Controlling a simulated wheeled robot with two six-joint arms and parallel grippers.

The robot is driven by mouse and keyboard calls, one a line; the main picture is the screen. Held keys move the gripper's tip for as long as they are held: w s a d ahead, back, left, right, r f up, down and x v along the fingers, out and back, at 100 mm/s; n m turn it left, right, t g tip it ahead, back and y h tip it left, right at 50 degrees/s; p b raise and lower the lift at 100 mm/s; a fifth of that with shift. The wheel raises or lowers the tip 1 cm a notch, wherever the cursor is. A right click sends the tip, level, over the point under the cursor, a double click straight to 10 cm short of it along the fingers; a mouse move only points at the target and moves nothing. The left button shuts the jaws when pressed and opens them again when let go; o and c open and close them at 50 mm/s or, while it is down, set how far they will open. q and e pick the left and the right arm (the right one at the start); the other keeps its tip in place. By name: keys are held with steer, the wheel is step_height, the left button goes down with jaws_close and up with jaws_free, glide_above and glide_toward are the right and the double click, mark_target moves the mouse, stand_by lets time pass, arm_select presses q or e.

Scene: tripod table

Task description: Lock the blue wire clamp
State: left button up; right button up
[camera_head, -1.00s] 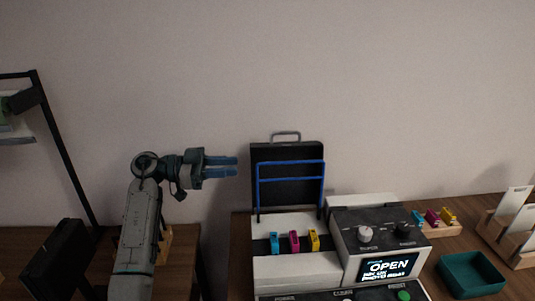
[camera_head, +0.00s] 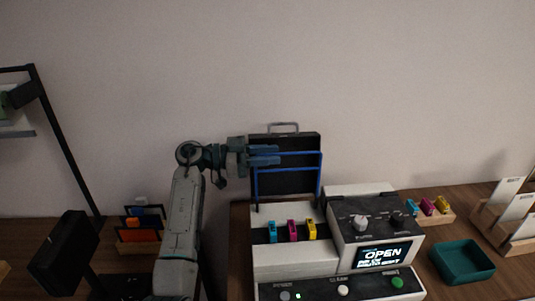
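The blue wire clamp (camera_head: 287,170) is a blue wire frame standing upright in front of the raised black lid (camera_head: 300,142) of the machine. Its upper left corner is partly hidden by my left gripper. My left gripper (camera_head: 268,155) is at the left upper part of the clamp, its two bluish fingers pointing right with a narrow gap between them. Nothing shows between the fingers; contact with the wire cannot be told. The machine's screen (camera_head: 383,256) reads OPEN. My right gripper is out of view.
Cyan, magenta and yellow clips (camera_head: 292,231) sit in the machine below the clamp. Right of it are a small wooden rack (camera_head: 434,218) of coloured clips, an empty teal tray (camera_head: 462,262) and a card holder (camera_head: 510,236). A black stand is left.

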arm_select(q)
jaws_close()
steer(key=shift+s, duration=0.1)
steer(key=s+f+m+p, duration=0.2)
steer(key=s+m+p, duration=0.2)
steer(key=s, duration=0.4)
steer(key=shift+s+m+p, duration=0.3)
steer(key=shift+m+p, duration=0.1)
steer(key=shift+m, duration=0.5)
